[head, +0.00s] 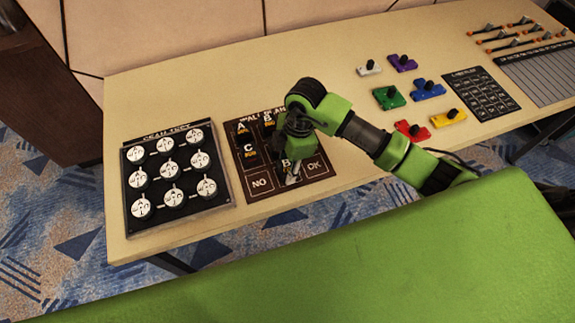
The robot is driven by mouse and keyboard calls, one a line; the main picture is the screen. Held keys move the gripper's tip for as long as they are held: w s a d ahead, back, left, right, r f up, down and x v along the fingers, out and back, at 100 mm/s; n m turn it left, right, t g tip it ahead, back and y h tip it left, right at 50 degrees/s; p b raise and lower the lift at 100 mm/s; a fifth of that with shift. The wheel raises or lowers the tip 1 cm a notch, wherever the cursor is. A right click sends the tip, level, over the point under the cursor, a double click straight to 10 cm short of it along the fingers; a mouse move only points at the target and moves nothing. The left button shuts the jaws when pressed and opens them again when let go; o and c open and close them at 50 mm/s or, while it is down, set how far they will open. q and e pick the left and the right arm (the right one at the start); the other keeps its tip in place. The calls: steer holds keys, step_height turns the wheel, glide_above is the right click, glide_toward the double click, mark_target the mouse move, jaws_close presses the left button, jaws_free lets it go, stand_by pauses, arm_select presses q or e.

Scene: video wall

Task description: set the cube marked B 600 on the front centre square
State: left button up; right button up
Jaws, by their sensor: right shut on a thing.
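A brown mat (319,186) lies on the table, with squares marked NO at front left and OK at front right. My right gripper (291,177) reaches down over its front centre square. It is shut on a dark cube (286,163) showing a white letter B; its number is not readable, and I cannot tell if it touches the mat. Another dark cube with a B (268,119) and yellow marks is at the back of the mat, partly hidden by my arm. Dark cubes marked A (243,130) and C (249,153) stand at the left. My left gripper is out of view.
A black board with several round white dials (172,173) stands left of the mat. Several coloured blocks with black knobs (411,131) lie to the right. A black card (481,94) and a slider panel (540,73) are farther right. Bare table lies between mat and blocks.

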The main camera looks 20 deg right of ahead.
steer(key=shift+f, duration=0.15)
steer(key=o, duration=1.1)
steer(key=shift+o, duration=0.2)
steer(key=shift+r, duration=0.6)
step_height(320, 180, up, 11)
steer(key=d+b, duration=0.1)
steer(key=shift+d, duration=0.4)
